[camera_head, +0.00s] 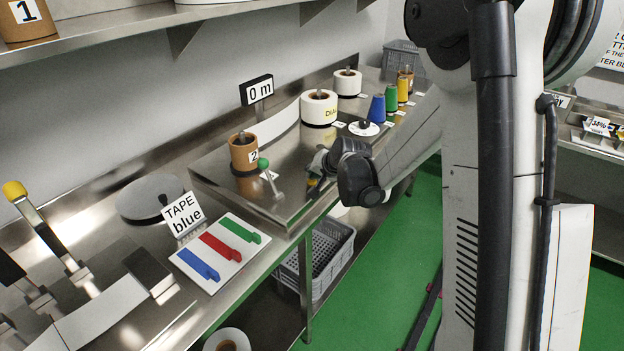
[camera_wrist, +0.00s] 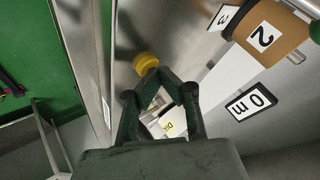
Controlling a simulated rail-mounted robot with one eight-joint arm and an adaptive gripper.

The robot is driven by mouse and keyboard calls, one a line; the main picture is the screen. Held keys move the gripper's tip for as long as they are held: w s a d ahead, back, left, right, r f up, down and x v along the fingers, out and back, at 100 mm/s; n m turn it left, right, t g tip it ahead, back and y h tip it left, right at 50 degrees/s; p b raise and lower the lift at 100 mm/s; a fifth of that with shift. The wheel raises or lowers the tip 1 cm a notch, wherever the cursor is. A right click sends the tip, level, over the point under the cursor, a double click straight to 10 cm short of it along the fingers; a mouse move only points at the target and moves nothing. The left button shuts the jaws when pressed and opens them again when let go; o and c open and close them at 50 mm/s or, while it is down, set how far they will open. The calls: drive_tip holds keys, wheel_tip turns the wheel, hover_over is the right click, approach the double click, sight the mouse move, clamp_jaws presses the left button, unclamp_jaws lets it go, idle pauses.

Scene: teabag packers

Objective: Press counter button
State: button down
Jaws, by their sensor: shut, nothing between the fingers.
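A round yellow button-like piece (camera_wrist: 146,62) shows in the wrist view, just beyond my fingertips on the metal counter. I cannot tell if the fingers touch it. My gripper (camera_wrist: 165,76) is shut and empty, with its fingertips together close to this piece. In the head view my gripper (camera_head: 318,168) is low over the front edge of the raised metal counter, right of a lever with a green knob (camera_head: 263,163). The wrist mostly hides the button area there. A "0 m" sign (camera_head: 257,89) stands at the back and also shows in the wrist view (camera_wrist: 252,102).
A brown spool marked 2 (camera_head: 243,152) stands left of my gripper. White rolls (camera_head: 319,107) and coloured spools stand further back. A "TAPE blue" sign (camera_head: 182,214) and a board with coloured pieces (camera_head: 239,267) are at the front. A grey crate (camera_head: 328,262) sits below.

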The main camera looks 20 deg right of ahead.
drive_tip(key=shift+r+p, duration=0.4)
drive_tip(key=shift+r, duration=0.55)
drive_tip(key=shift+r+p, duration=1.25)
drive_tip(key=shift+r, duration=1.25)
